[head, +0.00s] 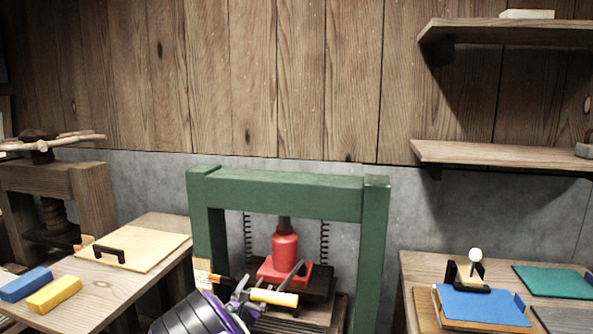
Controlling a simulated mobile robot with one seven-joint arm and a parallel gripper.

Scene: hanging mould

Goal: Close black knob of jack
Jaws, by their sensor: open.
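A red bottle jack (285,250) stands upright inside a green press frame (285,195), on a dark plate, with its top under the crossbeam. A dark curved lever (293,271) shows at its lower right front. I cannot make out the black knob; the jack's lower front is partly hidden by my arm. My gripper (246,293) is at the bottom centre, in front of the jack's base and a little to its left. It is open. A pale yellow rod-like piece (273,297) shows right beside it; I cannot tell whether they touch.
A wooden table (120,290) at left holds a board with a black handle (109,253), a blue block (25,285) and a yellow block (54,294). A right table holds a blue-topped stack (480,306) and green sheet (553,282). The green posts flank the jack closely.

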